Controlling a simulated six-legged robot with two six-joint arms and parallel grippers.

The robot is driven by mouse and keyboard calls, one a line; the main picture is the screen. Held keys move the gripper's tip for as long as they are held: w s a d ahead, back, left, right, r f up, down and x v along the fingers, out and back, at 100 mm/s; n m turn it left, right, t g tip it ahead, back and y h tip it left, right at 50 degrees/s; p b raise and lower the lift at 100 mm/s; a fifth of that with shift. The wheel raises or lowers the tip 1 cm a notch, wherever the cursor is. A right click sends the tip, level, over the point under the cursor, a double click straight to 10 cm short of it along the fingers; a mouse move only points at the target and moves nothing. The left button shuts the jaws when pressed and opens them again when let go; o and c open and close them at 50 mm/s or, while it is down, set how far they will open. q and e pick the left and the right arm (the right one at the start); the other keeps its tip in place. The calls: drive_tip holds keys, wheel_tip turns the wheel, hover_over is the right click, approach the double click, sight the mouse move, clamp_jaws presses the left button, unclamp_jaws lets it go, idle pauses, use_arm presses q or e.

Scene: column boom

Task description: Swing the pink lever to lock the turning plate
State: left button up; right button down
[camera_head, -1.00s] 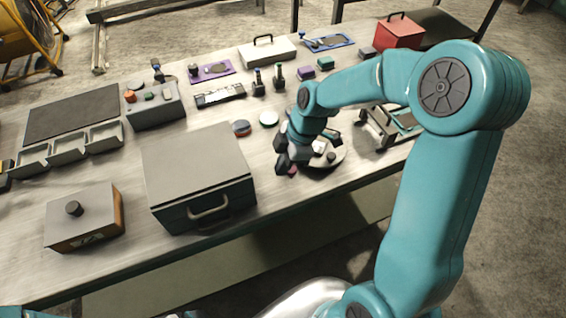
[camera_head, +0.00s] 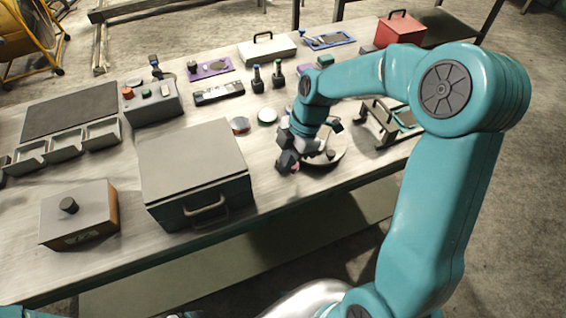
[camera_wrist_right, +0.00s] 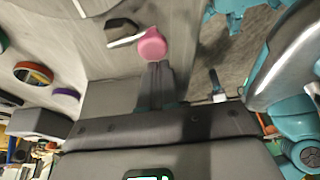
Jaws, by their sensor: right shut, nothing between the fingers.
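The pink lever's round knob (camera_wrist_right: 152,43) shows in the right wrist view just beyond my right fingertips (camera_wrist_right: 155,68). They touch or nearly touch it; I cannot tell which. A dark piece lies to the left of the knob. In the head view, only a small bit of pink (camera_head: 296,168) shows beside my right gripper (camera_head: 287,161), which is shut and empty, low over the table's front part. The round turning plate (camera_head: 334,156) is just right of the gripper, partly hidden by my wrist. My left gripper is not in view.
A lidded grey box (camera_head: 192,155) stands left of my right gripper. Behind the gripper are a pale disc (camera_head: 267,115) and a dark-rimmed one (camera_head: 239,125). A metal frame fixture (camera_head: 378,122) stands to the right. The table's front edge runs close by.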

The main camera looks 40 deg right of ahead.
sight(297, 165)
drive_tip(key=shift+s+d+f+n+g+b, duration=0.1)
drive_tip(key=shift+d+n+g+b, duration=0.25)
drive_tip(key=shift+n, duration=0.65)
drive_tip(key=shift+d+n+g, duration=0.35)
drive_tip(key=shift+d+n, duration=0.05)
drive_tip(key=shift+n, duration=0.5)
drive_tip(key=d+n, duration=0.1)
drive_tip(key=n, duration=0.1)
drive_tip(key=n+g, duration=0.1)
drive_tip(key=n, duration=0.1)
drive_tip(key=shift+d+h, duration=0.3)
drive_tip(key=shift+d, duration=0.4)
